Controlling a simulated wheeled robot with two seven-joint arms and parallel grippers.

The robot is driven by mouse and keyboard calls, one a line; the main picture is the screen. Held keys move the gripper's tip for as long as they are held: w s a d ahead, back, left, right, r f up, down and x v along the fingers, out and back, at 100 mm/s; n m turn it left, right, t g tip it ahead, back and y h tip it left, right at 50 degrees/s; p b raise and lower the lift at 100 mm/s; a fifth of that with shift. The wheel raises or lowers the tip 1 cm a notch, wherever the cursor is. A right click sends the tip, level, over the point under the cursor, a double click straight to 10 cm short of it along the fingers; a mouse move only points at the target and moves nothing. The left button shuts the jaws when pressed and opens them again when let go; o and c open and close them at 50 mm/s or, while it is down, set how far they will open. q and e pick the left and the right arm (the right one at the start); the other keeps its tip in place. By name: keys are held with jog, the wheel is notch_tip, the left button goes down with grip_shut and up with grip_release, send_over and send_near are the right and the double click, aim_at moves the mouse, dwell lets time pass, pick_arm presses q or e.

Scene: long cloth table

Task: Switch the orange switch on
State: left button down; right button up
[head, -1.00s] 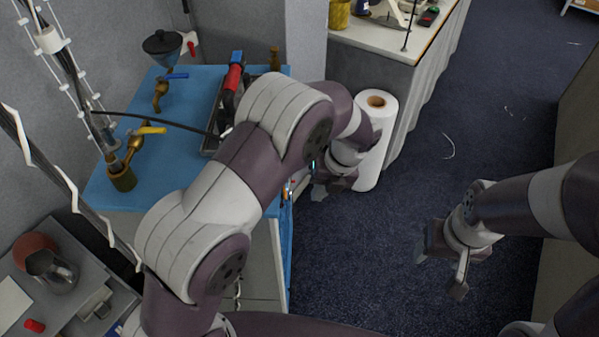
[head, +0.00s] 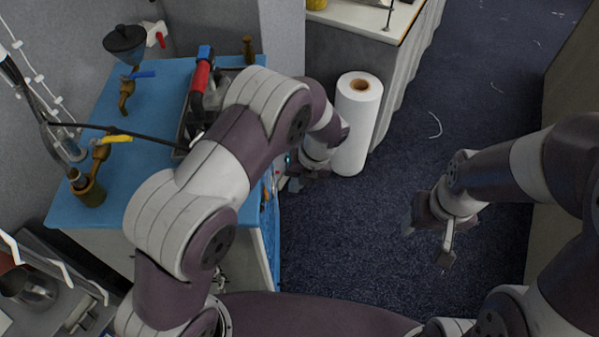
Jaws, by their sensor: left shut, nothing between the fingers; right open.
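The blue-topped bench (head: 80,205) stands at the left. Small coloured parts sit on its right side face beside my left gripper, but I cannot make out an orange switch or its position among them. My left arm reaches across the bench, and its gripper (head: 296,184) is shut and empty close to that side face. I cannot tell whether it touches the face. My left arm hides part of the bench and its side. My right gripper (head: 428,243) is open and empty above the floor at the right.
A white paper roll (head: 358,130) stands just right of my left gripper. A red-handled tool (head: 200,75) and taps, one with a yellow handle (head: 115,139), are on the bench. A grey cabinet (head: 345,60) stands behind. Dark carpet (head: 480,100) is open to the right.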

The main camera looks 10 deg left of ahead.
aim_at(266, 194)
pick_arm(q)
jog(key=s+a+f+p, duration=0.1)
jog(key=a+f, duration=0.2)
jog(key=a, duration=0.2)
jog(key=shift+f+p, duration=0.25)
jog(key=shift+p, duration=0.15)
jog(key=shift+w, duration=0.1)
jog(key=shift+a+f+p, duration=0.15)
jog(key=shift+a+p, duration=0.15)
jog(key=shift+p, duration=0.1)
